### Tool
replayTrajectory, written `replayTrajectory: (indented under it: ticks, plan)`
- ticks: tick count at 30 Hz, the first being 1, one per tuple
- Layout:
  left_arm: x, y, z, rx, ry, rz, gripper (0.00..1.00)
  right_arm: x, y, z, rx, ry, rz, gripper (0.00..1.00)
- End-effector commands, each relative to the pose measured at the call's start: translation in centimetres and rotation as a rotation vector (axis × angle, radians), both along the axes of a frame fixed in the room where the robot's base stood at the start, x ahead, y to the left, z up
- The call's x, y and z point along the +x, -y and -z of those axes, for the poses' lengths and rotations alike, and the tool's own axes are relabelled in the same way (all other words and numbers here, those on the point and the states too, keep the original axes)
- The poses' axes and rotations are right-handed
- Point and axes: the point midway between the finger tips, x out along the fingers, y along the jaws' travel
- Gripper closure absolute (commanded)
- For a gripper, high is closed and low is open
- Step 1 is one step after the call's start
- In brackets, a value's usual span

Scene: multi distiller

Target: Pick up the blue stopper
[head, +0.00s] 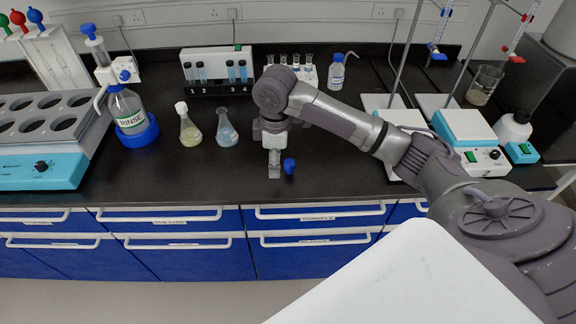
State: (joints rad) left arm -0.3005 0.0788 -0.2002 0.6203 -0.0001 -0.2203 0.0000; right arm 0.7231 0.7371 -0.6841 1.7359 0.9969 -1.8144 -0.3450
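My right gripper (274,172) points down just left of the stopper, low over the bench. A narrow gap seems to lie between them. The fingers look small and overlap from this side, so I cannot tell whether they are open or shut. The stopper does not appear to be between them. An unstoppered flask with pale blue liquid (227,132) stands to the left of my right gripper. My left gripper is not in view.
A white tube rack (217,71) and a small vial rack (291,76) stand behind. Hotplates (466,127) are on the right. The bench front left of the gripper is clear.

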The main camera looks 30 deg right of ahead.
Motion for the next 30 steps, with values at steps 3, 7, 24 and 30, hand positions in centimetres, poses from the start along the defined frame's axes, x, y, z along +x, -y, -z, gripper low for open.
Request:
replayTrajectory:
  ticks: [3, 7, 24, 30]
  plan:
    - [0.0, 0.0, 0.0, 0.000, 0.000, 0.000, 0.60, 1.6, 3.5, -3.8, -0.022, -0.020, 0.015, 0.40]
    - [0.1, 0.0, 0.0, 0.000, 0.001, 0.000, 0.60, 2.0, 5.0, -5.5, -0.022, -0.038, 0.022, 0.40]
    - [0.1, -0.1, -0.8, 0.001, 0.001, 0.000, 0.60, 2.0, 5.2, 2.4, -0.020, -0.040, 0.023, 0.40]
    - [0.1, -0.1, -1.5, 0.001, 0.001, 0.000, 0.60, 1.9, 5.5, 4.1, -0.022, -0.043, 0.024, 0.40]
